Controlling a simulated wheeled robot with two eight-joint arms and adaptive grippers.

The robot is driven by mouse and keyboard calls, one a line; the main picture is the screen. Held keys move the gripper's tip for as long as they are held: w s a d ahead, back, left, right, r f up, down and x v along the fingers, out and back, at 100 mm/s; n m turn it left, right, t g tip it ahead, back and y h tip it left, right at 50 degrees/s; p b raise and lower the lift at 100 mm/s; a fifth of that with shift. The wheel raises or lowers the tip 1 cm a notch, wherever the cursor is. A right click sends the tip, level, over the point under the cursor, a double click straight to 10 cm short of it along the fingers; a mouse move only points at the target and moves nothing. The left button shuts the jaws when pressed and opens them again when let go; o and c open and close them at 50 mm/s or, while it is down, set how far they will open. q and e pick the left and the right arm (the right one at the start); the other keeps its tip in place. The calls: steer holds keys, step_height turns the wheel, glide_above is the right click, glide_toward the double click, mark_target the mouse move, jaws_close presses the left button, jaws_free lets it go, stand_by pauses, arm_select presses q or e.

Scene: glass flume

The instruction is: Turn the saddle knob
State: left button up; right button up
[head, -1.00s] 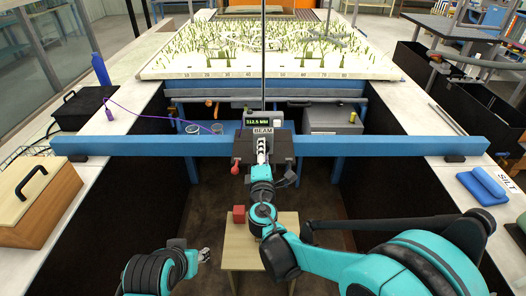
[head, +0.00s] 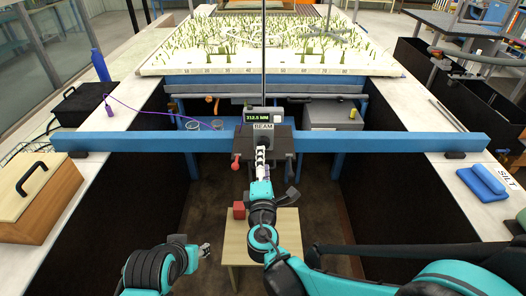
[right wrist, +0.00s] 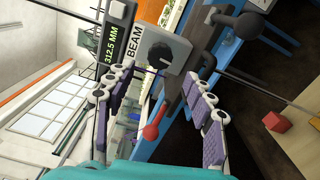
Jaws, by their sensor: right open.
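The saddle (head: 277,141) sits midway along the blue beam (head: 390,142). Its grey box, marked BEAM, carries a green readout of 312.5 MM. A round black knob (right wrist: 158,52) with a pale pointer line is on the box face; it also shows in the head view (head: 263,141). My right gripper (head: 261,155) is just in front of the knob and apart from it. In the right wrist view the purple-padded fingers (right wrist: 158,100) are spread wide with nothing between them. My left gripper (head: 205,251) hangs low at left, too small to read.
A red ball-ended lever (right wrist: 152,131) and a black ball-ended lever (right wrist: 248,25) stick out from the saddle. A red cube (head: 239,210) stands on a small wooden table (head: 285,228) below. A thin rod rises behind the saddle.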

steer(key=s, duration=0.5)
arm_select(q)
steer(key=shift+o, duration=0.4)
arm_select(e)
steer(key=shift+w, duration=0.1)
stand_by(0.6)
